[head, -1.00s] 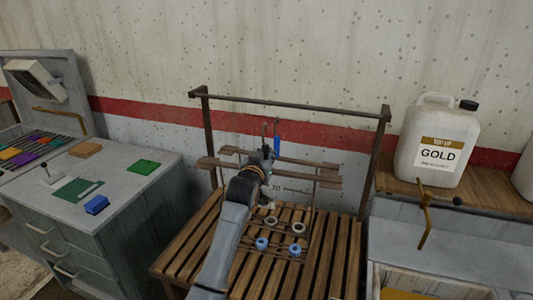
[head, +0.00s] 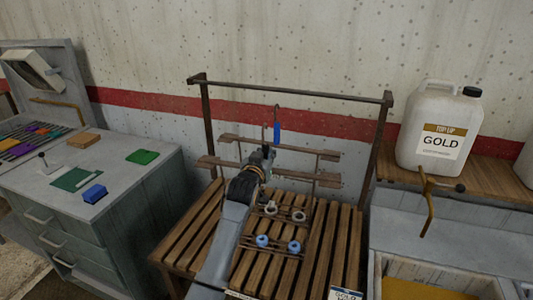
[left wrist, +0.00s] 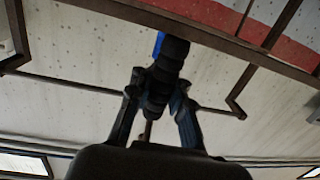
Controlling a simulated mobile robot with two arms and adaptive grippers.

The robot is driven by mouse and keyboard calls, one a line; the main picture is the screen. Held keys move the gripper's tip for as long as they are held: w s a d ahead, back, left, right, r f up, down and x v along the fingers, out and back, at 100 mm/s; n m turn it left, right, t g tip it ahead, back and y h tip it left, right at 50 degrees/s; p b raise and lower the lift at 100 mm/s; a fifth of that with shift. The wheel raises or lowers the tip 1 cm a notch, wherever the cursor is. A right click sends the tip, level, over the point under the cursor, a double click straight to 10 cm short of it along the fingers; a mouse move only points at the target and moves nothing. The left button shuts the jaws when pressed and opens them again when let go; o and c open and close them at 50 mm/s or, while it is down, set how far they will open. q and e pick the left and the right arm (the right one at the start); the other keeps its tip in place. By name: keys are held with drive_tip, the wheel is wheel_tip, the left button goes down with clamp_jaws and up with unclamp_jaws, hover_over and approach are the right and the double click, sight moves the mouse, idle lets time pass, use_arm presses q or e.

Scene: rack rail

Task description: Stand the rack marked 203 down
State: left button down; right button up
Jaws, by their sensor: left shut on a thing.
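A rack with wooden crossbars (head: 312,177), thin metal rods and a hook on top stands in front of my left arm in the head view. A blue tag (head: 277,132) hangs near its hook. White and blue round pieces sit on its lower part. My left gripper (head: 267,155) is shut on the rack's upper middle; the arm hides part of it. In the left wrist view the fingers (left wrist: 157,105) close around a dark stem, with blue behind. No number is readable on the rack. I cannot tell whether its foot touches the slatted bench (head: 188,238). My right gripper is out of view.
A dark metal rail (head: 290,95) on two posts spans above the bench. A grey cabinet (head: 120,205) stands left, with a blue block (head: 94,193) on top. A GOLD jug (head: 437,130) stands on the right shelf. A partly cut-off label (head: 345,293) shows at the bench front.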

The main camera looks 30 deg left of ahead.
use_arm(q)
drive_tip(key=shift+f, duration=0.15)
drive_tip(key=c, duration=1.1)
unclamp_jaws()
drive_tip(key=shift+c, duration=0.2)
drive_tip(key=shift+o, duration=0.6)
drive_tip(key=shift+f, duration=0.2)
drive_tip(key=o, duration=1)
drive_tip(key=shift+r, duration=0.1)
drive_tip(key=shift+s, duration=0.1)
